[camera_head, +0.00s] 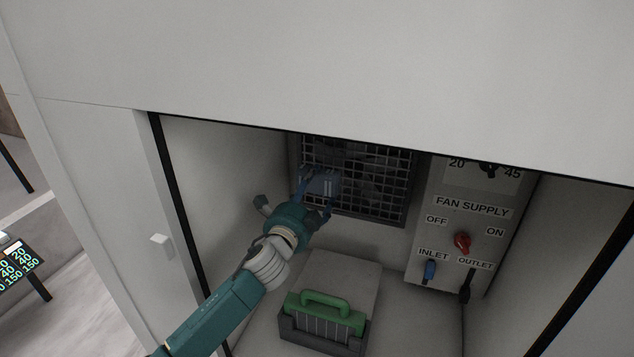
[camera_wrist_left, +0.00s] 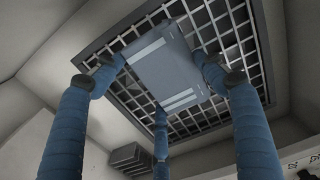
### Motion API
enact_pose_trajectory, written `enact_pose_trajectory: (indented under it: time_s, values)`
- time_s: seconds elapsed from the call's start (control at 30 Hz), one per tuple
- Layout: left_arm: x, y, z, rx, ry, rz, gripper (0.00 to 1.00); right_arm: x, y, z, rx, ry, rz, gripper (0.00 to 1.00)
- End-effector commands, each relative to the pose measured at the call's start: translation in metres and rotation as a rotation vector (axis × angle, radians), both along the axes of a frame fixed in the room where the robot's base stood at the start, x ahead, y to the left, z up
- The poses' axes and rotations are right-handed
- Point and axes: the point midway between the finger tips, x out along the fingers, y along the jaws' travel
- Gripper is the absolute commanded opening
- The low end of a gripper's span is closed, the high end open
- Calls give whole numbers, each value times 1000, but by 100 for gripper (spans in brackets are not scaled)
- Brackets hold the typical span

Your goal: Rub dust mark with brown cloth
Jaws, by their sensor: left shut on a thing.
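My left gripper (camera_head: 312,192) is inside an open cabinet, raised in front of a dark wire grille. It is shut on a blue-grey block (camera_head: 323,184) with pale stripes. In the left wrist view my blue fingers (camera_wrist_left: 165,85) surround this block (camera_wrist_left: 168,68), with the grille behind it. I cannot tell whether the block touches the grille. No brown cloth and no clear dust mark can be made out in these views. My right gripper does not show.
The grille (camera_head: 400,190) is on the cabinet's back wall. A grey unit with a green handle (camera_head: 325,304) stands below. Cabinet walls close in both sides.

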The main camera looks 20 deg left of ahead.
Motion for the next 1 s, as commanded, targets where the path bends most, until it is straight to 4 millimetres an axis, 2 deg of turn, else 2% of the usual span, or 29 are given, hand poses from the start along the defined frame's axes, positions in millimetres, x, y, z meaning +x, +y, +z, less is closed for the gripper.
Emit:
enact_pose_trajectory:
  time_s: [0.37,0.7,1.0]
  values:
    - [-4,1,0,0,0,0,50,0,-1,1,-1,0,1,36]
    - [-30,1,1,0,-1,0,49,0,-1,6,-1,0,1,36]
    - [-32,1,0,0,-1,0,49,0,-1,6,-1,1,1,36]
